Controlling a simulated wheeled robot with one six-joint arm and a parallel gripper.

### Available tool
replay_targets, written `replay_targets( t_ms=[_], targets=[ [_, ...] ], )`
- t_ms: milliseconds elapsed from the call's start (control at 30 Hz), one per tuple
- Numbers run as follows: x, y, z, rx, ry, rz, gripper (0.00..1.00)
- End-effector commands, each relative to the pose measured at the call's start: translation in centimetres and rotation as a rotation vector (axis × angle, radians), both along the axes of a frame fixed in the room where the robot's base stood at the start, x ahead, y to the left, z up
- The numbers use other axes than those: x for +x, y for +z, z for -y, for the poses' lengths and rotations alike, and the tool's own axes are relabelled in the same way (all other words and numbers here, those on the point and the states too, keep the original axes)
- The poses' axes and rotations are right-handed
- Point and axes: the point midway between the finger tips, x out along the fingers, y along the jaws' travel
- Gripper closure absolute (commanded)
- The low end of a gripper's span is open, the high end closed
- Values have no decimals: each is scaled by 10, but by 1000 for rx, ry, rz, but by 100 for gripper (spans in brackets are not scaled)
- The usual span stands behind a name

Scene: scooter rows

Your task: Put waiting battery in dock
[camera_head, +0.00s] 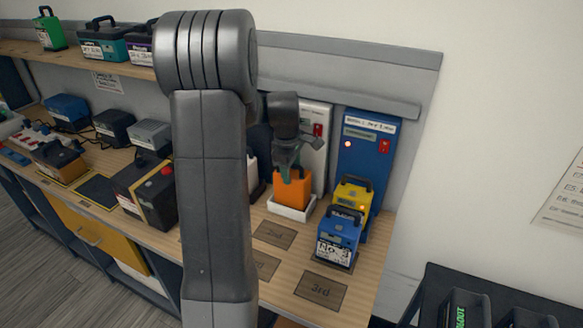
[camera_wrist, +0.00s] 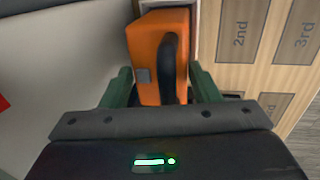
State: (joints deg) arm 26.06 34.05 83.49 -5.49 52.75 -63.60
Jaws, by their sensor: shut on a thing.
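My gripper (camera_head: 289,168) is shut on an orange battery (camera_head: 292,188), which is upright at the white dock (camera_head: 291,211) in front of a white panel. Its lower part is hidden by the dock's rim, and I cannot tell if it is fully seated. In the wrist view the orange battery (camera_wrist: 158,45) with its black handle is between the green fingers of my gripper (camera_wrist: 163,90). A yellow battery (camera_head: 352,193) stands at the blue dock (camera_head: 366,150). A blue battery (camera_head: 338,238) with a white label stands on a mat in front of it.
Mats marked 2nd (camera_head: 274,234) and 3rd (camera_head: 321,290) are empty. A black and yellow unit (camera_head: 145,192) and several other batteries stand on the bench at left. A shelf (camera_head: 75,53) above holds more batteries. A dark rack (camera_head: 480,300) is at lower right.

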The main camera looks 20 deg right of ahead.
Motion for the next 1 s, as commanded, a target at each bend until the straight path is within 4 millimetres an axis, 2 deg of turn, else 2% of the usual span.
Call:
replay_targets(
  t_ms=[300,333,433,767,867,1000],
  targets=[
    [1,-4,1,-3,0,4,100],
    [1,-3,1,-3,0,4,40],
    [1,-3,1,-3,0,4,21],
    [-1,-5,-1,2,0,-1,19],
    [-1,5,-1,-1,0,2,19],
    [-4,30,-5,-3,0,5,19]
  ],
)
